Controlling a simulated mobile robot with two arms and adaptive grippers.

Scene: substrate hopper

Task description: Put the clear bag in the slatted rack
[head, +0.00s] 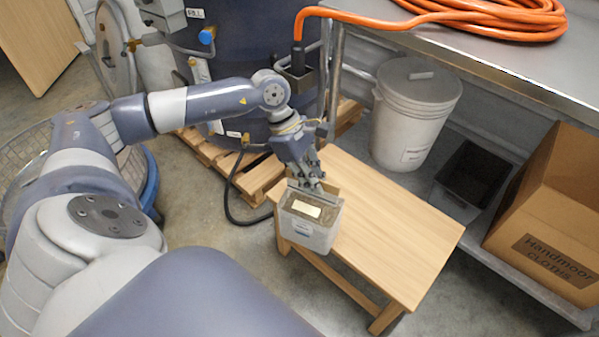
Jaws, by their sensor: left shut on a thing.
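My left gripper (308,185) is shut on the top edge of a pale grey, box-shaped bag (308,236), which I take for the clear bag. It has a brown top and a cream label, and hangs upright at the left end of a low wooden bench (395,225). I cannot tell whether its base touches the bench. I cannot make out a slatted rack in this view. My right gripper is not in view.
A slatted wooden pallet (258,178) lies under a large dark drum (245,60). A lidded white bucket (410,115), a black bin (472,172) and a cardboard box (545,235) stand under a metal table (480,50) holding an orange hose (490,22). The bench's right part is clear.

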